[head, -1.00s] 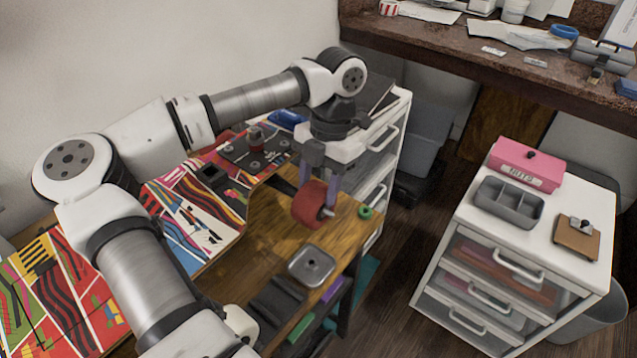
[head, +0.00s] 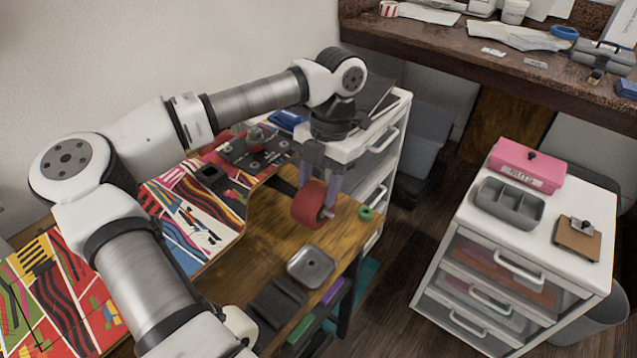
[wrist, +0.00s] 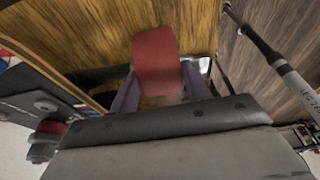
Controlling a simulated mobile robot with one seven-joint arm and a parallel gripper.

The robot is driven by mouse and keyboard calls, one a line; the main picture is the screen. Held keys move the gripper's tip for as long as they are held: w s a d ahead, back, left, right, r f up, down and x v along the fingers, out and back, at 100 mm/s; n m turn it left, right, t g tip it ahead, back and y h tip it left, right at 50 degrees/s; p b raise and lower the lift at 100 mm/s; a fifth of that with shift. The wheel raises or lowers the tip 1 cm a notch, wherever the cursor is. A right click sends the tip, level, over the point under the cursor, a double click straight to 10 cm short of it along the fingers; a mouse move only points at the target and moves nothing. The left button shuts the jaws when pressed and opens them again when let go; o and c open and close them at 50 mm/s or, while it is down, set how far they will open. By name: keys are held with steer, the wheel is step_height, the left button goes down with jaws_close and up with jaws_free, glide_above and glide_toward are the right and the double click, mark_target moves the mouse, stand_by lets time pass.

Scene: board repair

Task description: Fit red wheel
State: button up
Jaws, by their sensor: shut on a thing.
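My gripper (head: 323,192) is shut on a red wheel (head: 308,205) and holds it above the wooden bench, with a metal axle end showing on its right side. The wheel also shows between the two fingers in the wrist view (wrist: 155,62). A skateboard deck with a colourful pattern (head: 190,225) lies to the left.
A grey metal tray (head: 311,266) sits on the wooden bench (head: 262,225). A small green ring (head: 366,213) lies near the bench's right edge. A white drawer unit (head: 430,270) with a pink box (head: 527,165) and grey tray (head: 509,203) stands to the right.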

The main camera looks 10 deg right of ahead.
steer(key=shift+w+a, duration=0.1)
stand_by(0.3)
steer(key=o, duration=1.1)
steer(key=c, duration=0.3)
steer(key=shift+p+v, duration=2.3)
steer(key=shift+v, duration=1.4)
steer(key=shift+r, duration=0.15)
